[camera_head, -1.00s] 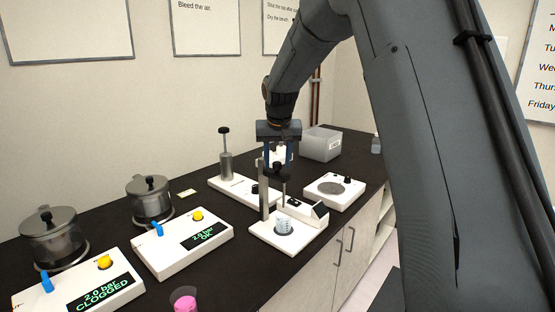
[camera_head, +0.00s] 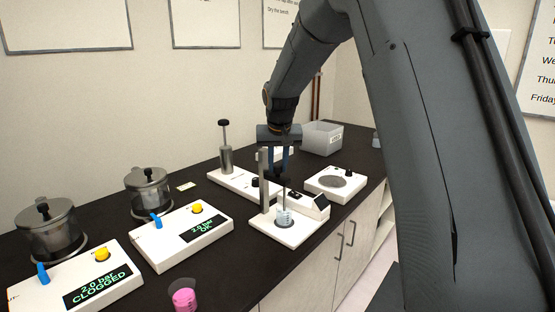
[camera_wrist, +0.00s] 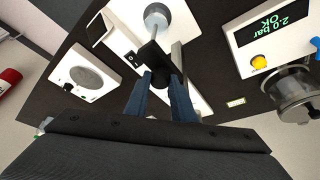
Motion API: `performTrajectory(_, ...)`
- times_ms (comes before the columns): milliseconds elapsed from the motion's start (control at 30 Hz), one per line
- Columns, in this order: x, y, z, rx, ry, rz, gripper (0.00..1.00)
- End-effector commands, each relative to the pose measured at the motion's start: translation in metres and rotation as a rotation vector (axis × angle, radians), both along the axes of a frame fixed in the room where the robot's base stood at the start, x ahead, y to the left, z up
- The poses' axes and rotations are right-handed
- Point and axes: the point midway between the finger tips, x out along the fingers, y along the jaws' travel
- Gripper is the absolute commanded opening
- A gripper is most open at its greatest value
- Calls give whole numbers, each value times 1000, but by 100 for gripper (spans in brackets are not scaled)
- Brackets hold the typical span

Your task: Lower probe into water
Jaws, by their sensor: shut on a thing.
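My gripper (camera_head: 279,168) is shut on the black probe holder (camera_wrist: 153,54), beside the upright grey post (camera_head: 264,182) of the white stand (camera_head: 300,236). The thin probe (camera_head: 284,196) hangs down from the holder, and its lower end reaches the small clear beaker of water (camera_head: 284,218) on the stand's round plate. I cannot tell how deep the tip sits in the water. In the wrist view the gripper fingers (camera_wrist: 163,92) meet the black holder, with the beaker (camera_wrist: 157,16) beyond it.
Two white control boxes reading CLOGGED (camera_head: 75,285) and OK (camera_head: 180,237) stand left, with metal pots behind. A pink-filled cup (camera_head: 183,295) is at the front. A white plate device (camera_head: 332,184) and a grey bin (camera_head: 322,139) are to the right and behind.

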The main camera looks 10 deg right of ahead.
Motion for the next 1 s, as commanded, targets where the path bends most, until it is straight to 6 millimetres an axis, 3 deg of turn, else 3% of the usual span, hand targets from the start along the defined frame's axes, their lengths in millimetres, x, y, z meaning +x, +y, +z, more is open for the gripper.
performTrajectory(33,0,-1,-16,-2,4,0,0)
performTrajectory(167,0,-1,-34,-2,4,0,0)
performTrajectory(500,-1,-1,-37,-1,6,-1,0)
performTrajectory(533,-2,-1,-37,-1,6,-1,28)
performTrajectory(600,-1,-1,-37,0,6,0,39)
performTrajectory(1000,-2,0,-29,0,1,0,41)
